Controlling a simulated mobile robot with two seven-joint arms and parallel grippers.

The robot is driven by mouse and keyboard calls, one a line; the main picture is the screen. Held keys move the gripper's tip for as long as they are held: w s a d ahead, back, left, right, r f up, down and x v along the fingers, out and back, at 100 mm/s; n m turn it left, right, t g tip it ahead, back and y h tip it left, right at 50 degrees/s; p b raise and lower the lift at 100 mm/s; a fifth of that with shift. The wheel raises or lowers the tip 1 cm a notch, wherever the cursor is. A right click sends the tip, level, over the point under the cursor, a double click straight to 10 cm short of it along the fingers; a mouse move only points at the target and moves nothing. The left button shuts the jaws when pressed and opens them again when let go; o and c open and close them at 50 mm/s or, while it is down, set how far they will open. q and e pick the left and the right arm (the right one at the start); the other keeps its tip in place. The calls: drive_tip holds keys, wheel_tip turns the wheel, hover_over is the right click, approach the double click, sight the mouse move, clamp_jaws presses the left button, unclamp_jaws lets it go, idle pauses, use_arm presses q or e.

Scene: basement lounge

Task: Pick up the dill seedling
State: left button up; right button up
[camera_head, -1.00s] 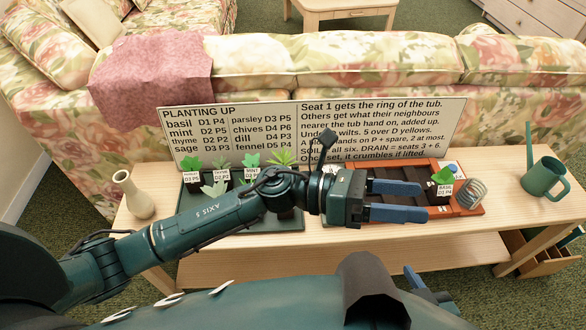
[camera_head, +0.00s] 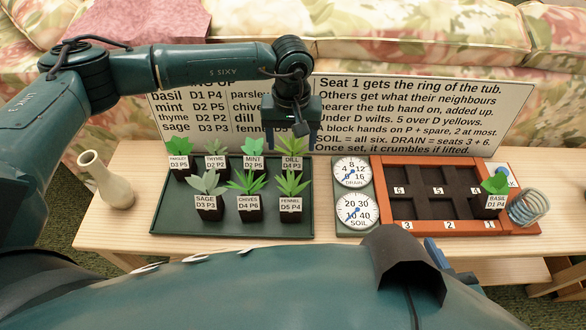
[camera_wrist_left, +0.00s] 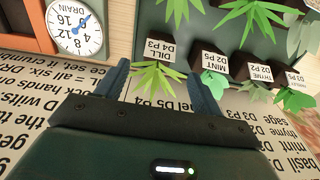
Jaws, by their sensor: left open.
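The dill seedling (camera_head: 291,147) is a spiky green plant in a dark block with a white label "DILL D4 P3". It stands at the right end of the back row on the green tray (camera_head: 170,222). My left gripper (camera_head: 299,128) points down just above and behind it. In the left wrist view, the open fingers (camera_wrist_left: 158,78) lie to either side of the dill's leaves (camera_wrist_left: 157,80), and its labelled block (camera_wrist_left: 160,50) is just beyond them. I see no grip on it. Blue finger parts of my right gripper (camera_head: 452,266) show low in the head view, mostly hidden.
Mint (camera_head: 253,147) stands left of the dill; chives (camera_head: 248,183) and fennel (camera_head: 291,184) stand in front. Right are two dials (camera_head: 356,211), a brown tub (camera_head: 428,227) holding basil (camera_head: 495,184), and a coil (camera_head: 528,208). A sign (camera_head: 420,90) stands behind; a vase (camera_head: 105,180) is left.

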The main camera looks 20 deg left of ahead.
sight(293, 164)
use_arm(q)
wheel_tip(293, 164, down, 8)
drive_tip(key=shift+d+r+b, duration=0.1)
drive_tip(key=shift+d+b, duration=0.05)
drive_tip(key=shift+b, duration=0.45)
drive_tip(key=c, duration=1.1)
